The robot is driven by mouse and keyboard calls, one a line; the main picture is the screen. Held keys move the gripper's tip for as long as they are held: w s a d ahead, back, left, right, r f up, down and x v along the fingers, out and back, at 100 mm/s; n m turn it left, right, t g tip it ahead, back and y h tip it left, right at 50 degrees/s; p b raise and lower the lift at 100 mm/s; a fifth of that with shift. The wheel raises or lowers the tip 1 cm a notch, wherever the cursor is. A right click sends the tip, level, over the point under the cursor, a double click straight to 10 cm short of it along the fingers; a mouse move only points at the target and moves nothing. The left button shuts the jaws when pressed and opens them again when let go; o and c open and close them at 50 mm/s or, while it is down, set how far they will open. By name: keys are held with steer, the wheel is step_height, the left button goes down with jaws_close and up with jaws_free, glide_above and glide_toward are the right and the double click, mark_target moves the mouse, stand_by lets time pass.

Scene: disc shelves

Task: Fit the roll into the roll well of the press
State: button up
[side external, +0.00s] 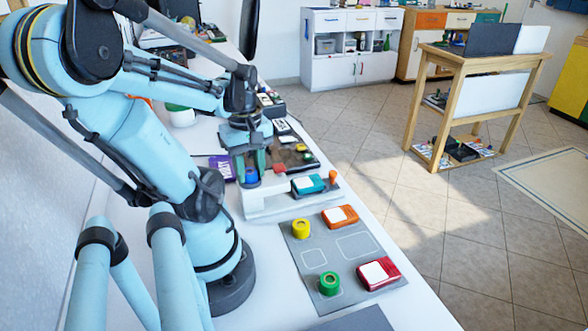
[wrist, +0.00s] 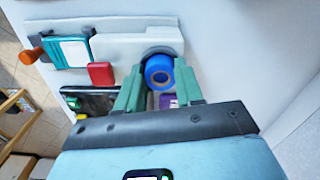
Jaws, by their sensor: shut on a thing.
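The blue roll (wrist: 159,72) is held between the two green fingers of my gripper (wrist: 160,80), hole facing the wrist camera. In the side view, the roll (side external: 252,175) shows low between the fingers of my gripper (side external: 251,168). The press (wrist: 120,46) is white, with a teal block, a red block and an orange knob; in the side view, the press (side external: 262,203) lies just below and right of my gripper. The roll well (wrist: 158,50) shows as a grey curved rim behind the roll, which hides most of it. I cannot tell whether the roll touches it.
A grey mat (side external: 309,255) in front holds a yellow roll (side external: 301,229), a green roll (side external: 329,284), an orange cartridge (side external: 340,216) and a red cartridge (side external: 378,274). A purple box (side external: 222,167) stands left of my gripper. A dark tray (side external: 295,155) lies behind the press.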

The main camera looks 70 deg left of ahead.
mark_target(250, 172)
steer(key=shift+f, duration=0.55)
steer(key=o, duration=1)
step_height(250, 172, up, 13)
steer(key=shift+r, duration=0.1)
steer(key=shift+w+d+f+m+t, duration=1.05)
steer(key=shift+w+d+m+t, duration=0.2)
steer(key=shift+w+d+m, duration=1.85)
steer(key=shift+w+d+f+m+t, duration=1.15)
steer(key=shift+w+d+m, duration=1.45)
steer(key=shift+m, duration=1.05)
steer(key=shift+w+d+f+m+t, duration=1)
steer(key=shift+w+d+m+t, duration=0.3)
steer(key=shift+w+d+m, duration=1.8)
steer(key=shift+s+a+m, duration=0.2)
steer(key=shift+a+m, duration=0.05)
steer(key=shift+a, duration=0.15)
